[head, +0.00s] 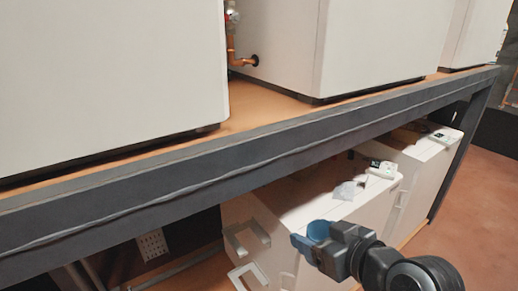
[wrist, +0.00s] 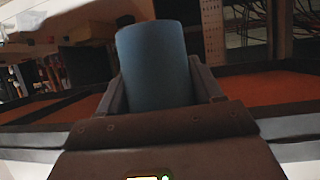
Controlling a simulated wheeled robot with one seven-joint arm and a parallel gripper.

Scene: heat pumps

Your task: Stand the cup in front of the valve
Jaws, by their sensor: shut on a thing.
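My gripper (head: 308,244) is shut on a blue cup (head: 318,231) at the lower middle of the head view. In the wrist view the cup (wrist: 153,62) stands up between the two fingers and hides what is behind it. A valve (head: 232,14) with a red part, on copper pipe, shows at the top of the head view, between two large white units on the upper shelf. The cup is well below and in front of that shelf, apart from the valve.
The dark front beam (head: 180,170) of the shelf runs across the head view between the cup and the valve. White units (head: 345,195) stand under it, with small items on top. A narrow strip of brown shelf (head: 262,105) is bare in front of the pipe.

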